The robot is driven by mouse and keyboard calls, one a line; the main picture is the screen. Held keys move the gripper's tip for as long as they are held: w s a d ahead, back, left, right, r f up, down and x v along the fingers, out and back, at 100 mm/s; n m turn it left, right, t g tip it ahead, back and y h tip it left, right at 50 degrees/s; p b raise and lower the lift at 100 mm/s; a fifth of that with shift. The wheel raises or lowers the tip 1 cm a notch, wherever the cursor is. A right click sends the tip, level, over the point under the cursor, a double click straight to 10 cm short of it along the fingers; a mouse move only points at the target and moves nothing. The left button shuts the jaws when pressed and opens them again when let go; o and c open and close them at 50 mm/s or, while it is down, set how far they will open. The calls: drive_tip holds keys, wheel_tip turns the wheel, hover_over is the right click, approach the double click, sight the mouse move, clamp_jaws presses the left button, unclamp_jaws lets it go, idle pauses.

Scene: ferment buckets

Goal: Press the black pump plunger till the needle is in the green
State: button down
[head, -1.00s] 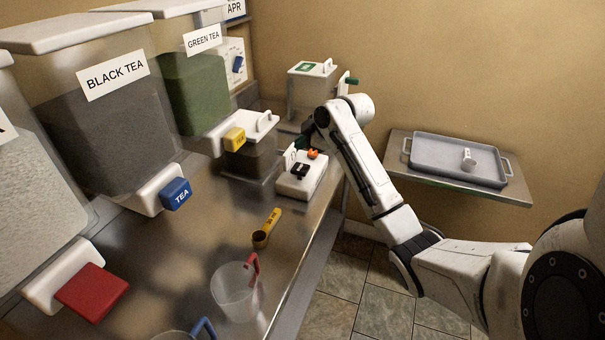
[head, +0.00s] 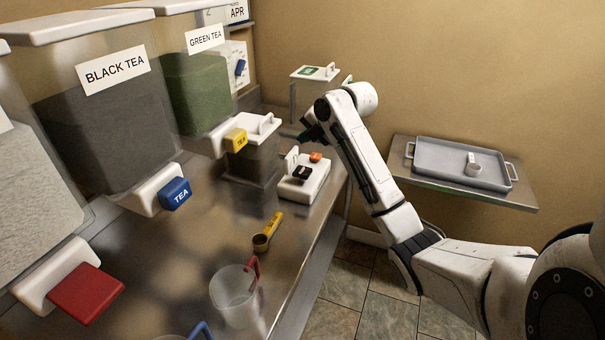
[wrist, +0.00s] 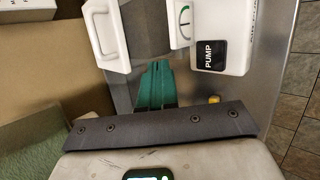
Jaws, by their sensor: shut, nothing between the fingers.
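The white pump unit (head: 305,184) stands on the steel counter, with the black plunger (head: 302,173) on its top. In the wrist view the plunger (wrist: 208,55) is a black square marked PUMP, at upper right. A small upright gauge (wrist: 184,22) stands beside it with a green arc and a thin dark needle; whether the needle lies in the green is too small to tell. My gripper (head: 307,136) is above and behind the pump unit in the head view. Its green fingers (wrist: 157,86) are together and empty, apart from the plunger, to its left in the wrist view.
A yellow scoop (head: 266,232) and a clear jug (head: 235,295) are nearer on the counter. A grey tray (head: 440,165) lies on the side shelf.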

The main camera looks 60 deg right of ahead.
sight(304, 171)
drive_tip(key=n, duration=0.2)
drive_tip(key=r+n, duration=0.1)
drive_tip(key=n, duration=0.1)
drive_tip(key=shift+n, duration=0.3)
drive_tip(key=shift+b, duration=0.3)
drive_tip(key=shift+f+b, duration=2.75)
drive_tip(key=shift+f, duration=1.65)
drive_tip(key=shift+f, duration=0.15)
drive_tip(key=shift+f+b, duration=0.25)
drive_tip(key=shift+b, duration=0.15)
drive_tip(key=shift+f+b, duration=1.15)
drive_tip(key=shift+f, duration=0.5)
